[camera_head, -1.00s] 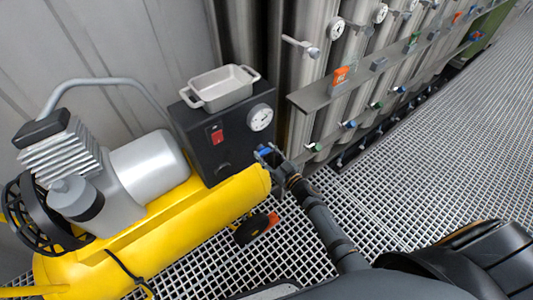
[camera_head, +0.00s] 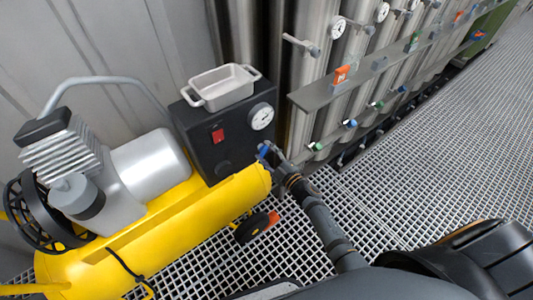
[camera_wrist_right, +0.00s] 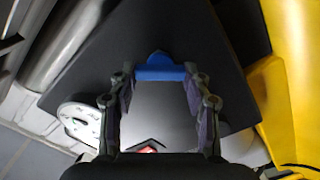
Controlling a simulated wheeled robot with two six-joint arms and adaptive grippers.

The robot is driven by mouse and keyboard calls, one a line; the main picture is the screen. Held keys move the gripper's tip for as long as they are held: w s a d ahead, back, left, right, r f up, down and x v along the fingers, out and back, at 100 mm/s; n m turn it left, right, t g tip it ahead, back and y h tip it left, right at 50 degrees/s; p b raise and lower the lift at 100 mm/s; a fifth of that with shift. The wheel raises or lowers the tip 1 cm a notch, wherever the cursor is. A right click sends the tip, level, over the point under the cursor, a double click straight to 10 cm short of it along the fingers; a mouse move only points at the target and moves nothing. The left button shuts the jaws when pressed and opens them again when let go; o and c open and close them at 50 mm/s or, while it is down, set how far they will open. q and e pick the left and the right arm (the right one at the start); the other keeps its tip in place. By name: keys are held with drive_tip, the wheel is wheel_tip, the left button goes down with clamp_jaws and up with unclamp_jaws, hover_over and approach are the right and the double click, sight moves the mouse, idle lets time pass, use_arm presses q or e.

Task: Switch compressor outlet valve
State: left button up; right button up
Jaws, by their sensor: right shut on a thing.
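The blue valve handle (camera_head: 263,152) is at the end of the yellow compressor tank (camera_head: 160,220), beside the dark control box (camera_head: 207,150). My right gripper (camera_head: 268,154) reaches it from the lower right and is shut on it. In the right wrist view the blue handle (camera_wrist_right: 163,72) lies crosswise between the two fingertips of my right gripper (camera_wrist_right: 162,80). The valve body under the handle is hidden. My left gripper is not in view.
The control box carries a red switch (camera_head: 217,135), a round gauge (camera_head: 261,116) and a grey tray (camera_head: 220,88). Steel vessels (camera_head: 310,80) with small coloured valves stand behind to the right. A black and orange wheel (camera_head: 252,227) is below the tank. The grating floor (camera_head: 440,150) at right is clear.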

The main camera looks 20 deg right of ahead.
drive_tip(key=n+b, duration=0.1)
drive_tip(key=n, duration=0.3)
drive_tip(key=shift+f, duration=0.15)
drive_tip(key=shift+n, duration=1)
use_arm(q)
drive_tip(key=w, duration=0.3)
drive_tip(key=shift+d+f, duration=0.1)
use_arm(e)
drive_tip(key=o, duration=1.2)
drive_tip(key=shift+c, duration=0.2)
drive_tip(key=v, duration=1.2)
